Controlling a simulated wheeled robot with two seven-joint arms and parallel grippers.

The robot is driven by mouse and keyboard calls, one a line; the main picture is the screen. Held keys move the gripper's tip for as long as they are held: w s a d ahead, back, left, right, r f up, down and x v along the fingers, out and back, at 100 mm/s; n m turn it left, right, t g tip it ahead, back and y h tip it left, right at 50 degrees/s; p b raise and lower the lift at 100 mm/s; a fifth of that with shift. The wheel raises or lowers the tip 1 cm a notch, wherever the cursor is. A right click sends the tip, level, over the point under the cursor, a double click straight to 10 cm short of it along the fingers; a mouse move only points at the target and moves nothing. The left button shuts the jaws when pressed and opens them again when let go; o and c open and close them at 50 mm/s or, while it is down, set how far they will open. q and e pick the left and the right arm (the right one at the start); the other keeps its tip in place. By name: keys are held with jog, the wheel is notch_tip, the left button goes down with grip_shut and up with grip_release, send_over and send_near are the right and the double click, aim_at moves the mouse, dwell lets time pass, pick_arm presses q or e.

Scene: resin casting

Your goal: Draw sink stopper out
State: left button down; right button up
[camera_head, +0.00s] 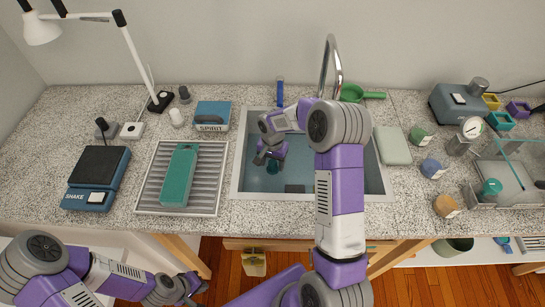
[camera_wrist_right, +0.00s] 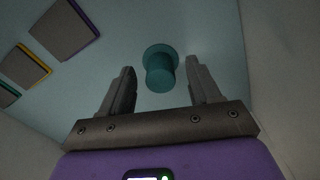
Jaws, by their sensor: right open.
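The sink stopper (camera_head: 273,167) is a teal plug standing in the grey-blue sink basin (camera_head: 236,175). In the right wrist view the stopper (camera_wrist_right: 160,72) shows a round knob on a wider disc. My right gripper (camera_head: 267,157) reaches down into the sink just above the stopper and partly covers it. In the wrist view its two fingers stand apart, one on each side of the stopper, with visible gaps and no contact. My left gripper (camera_head: 190,290) is low at the bottom left, away from the counter; its jaws are too small to read.
A curved faucet (camera_head: 330,65) stands behind the sink, with a green scoop (camera_head: 362,94) beside it. A dark block (camera_head: 295,188) lies near the sink's front wall. Left of the sink is a ribbed tray (camera_head: 146,190) with a teal box (camera_head: 180,175). Small jars (camera_head: 431,168) stand right.

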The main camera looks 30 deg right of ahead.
aim_at(273, 162)
jog(key=shift+f, duration=0.7)
grip_shut()
jog(key=shift+r+p, duration=0.35)
jog(key=shift+r, duration=0.35)
dwell(0.4)
jog(key=shift+r+p, duration=1.35)
jog(key=shift+r, duration=0.65)
